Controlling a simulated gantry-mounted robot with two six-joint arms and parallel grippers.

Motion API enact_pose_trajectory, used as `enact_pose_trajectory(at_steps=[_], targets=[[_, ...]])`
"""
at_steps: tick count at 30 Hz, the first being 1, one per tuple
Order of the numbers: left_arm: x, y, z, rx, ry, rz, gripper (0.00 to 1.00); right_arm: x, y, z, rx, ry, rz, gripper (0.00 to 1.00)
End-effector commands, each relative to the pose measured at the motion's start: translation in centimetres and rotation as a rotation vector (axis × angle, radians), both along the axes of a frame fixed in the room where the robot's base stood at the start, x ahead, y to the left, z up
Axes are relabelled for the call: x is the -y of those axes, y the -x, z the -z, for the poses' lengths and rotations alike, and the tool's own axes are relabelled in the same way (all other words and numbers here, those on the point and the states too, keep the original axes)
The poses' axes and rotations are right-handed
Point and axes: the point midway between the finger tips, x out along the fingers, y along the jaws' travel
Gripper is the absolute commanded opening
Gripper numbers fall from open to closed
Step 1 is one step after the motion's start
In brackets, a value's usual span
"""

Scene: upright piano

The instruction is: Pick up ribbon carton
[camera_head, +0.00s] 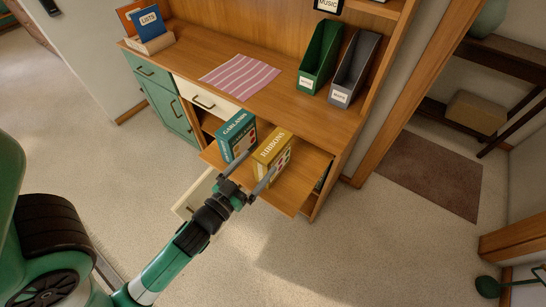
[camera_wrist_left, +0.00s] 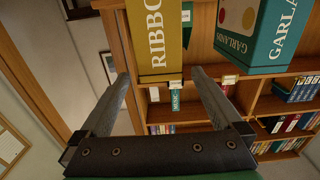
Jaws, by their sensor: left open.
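The ribbon carton (camera_head: 272,149) is a yellow box lettered RIBBONS, standing upright on a pulled-out wooden shelf (camera_head: 290,192) of the cabinet. It also shows in the left wrist view (camera_wrist_left: 155,35), at the top centre. My left gripper (camera_head: 261,162) is open at the carton's near side, its two fingers spread and pointing at it. In the left wrist view the gripper (camera_wrist_left: 160,75) has the carton's lower end lined up between its fingertips. I cannot tell whether they touch it. My right gripper is not in view.
A teal GARLANDS carton (camera_head: 236,137) stands close beside the ribbon carton on its left; it also shows in the left wrist view (camera_wrist_left: 258,35). Green (camera_head: 320,57) and grey (camera_head: 354,68) file holders and a striped cloth (camera_head: 240,76) are on the cabinet top.

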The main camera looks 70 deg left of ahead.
Motion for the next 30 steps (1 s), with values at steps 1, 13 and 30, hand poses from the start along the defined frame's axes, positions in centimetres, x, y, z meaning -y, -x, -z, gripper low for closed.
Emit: enact_pose_trajectory(at_steps=[1, 13, 30], targets=[[-0.6, -0.9, -0.6, 0.002, 0.0, -0.002, 1.0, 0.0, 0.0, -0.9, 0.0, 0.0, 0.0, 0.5], [-2.5, -3.6, -0.2, 0.002, -0.001, 0.0, 1.0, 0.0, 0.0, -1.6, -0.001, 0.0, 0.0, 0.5], [-4.7, -7.0, 0.1, 0.001, -0.001, 0.001, 0.86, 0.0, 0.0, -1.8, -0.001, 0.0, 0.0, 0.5]])
